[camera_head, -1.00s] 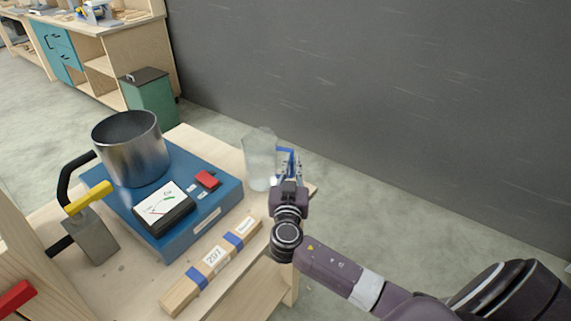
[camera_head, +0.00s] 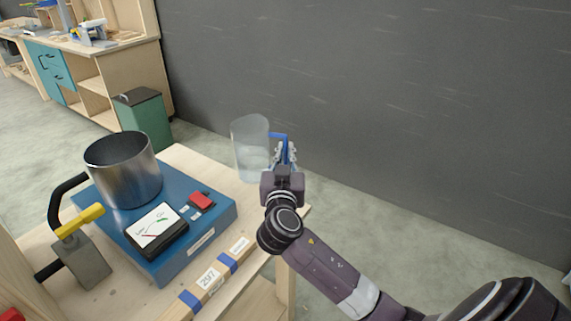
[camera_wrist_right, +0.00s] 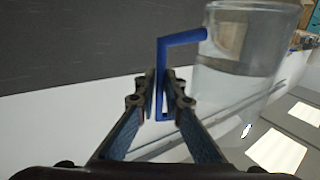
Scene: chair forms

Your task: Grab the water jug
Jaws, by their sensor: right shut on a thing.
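The water jug (camera_head: 248,142) is clear, with a blue handle and water inside. It is upright at the far right corner of the wooden table and appears slightly above the top. My right gripper (camera_head: 284,153) is shut on the blue handle, on the jug's right side. In the right wrist view, the two fingers (camera_wrist_right: 161,95) close around the upright part of the handle (camera_wrist_right: 161,60), and the jug's clear body (camera_wrist_right: 245,45) is to the right. My left gripper is not in view.
A blue unit (camera_head: 190,262) on the table (camera_head: 200,160) carries a metal pot (camera_head: 125,172). A wooden block with blue bands (camera_head: 238,253) lies at the table's front edge. A green bin (camera_head: 145,118) and a grey wall (camera_head: 400,90) are behind.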

